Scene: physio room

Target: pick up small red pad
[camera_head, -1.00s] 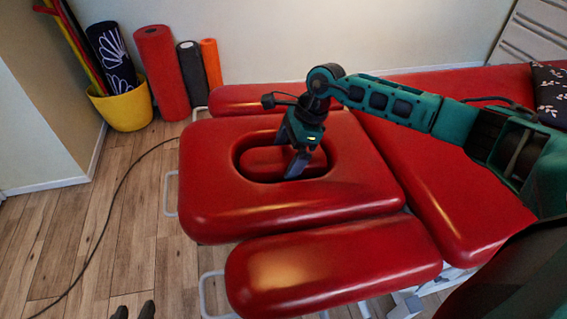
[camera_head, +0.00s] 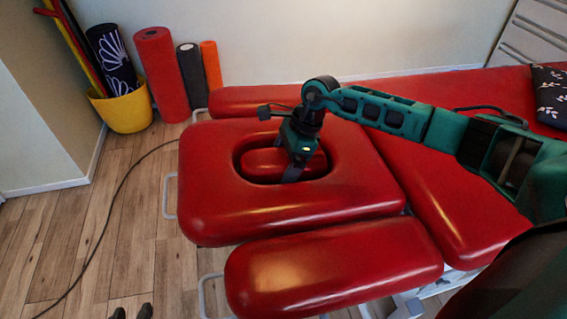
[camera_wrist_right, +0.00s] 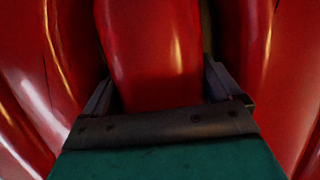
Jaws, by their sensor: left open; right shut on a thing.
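The small red pad (camera_head: 262,160) sits in the oval opening of the large red head section (camera_head: 225,205). My right gripper (camera_head: 292,170) reaches down over the pad from above and is shut on it. In the right wrist view the pad (camera_wrist_right: 150,50) lies between the two fingers of the right gripper (camera_wrist_right: 162,88). The gripper hides the pad's right part in the head view. Only the fingertips of my left gripper (camera_head: 132,312) show at the bottom edge, apart and empty.
Red side cushions (camera_head: 330,265) flank the head section, and the long red couch (camera_head: 450,200) runs to the right. A dark patterned cushion (camera_head: 550,95) lies on it. A yellow bucket (camera_head: 125,110) and rolled mats (camera_head: 162,75) stand by the wall. A cable (camera_head: 115,200) crosses the floor.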

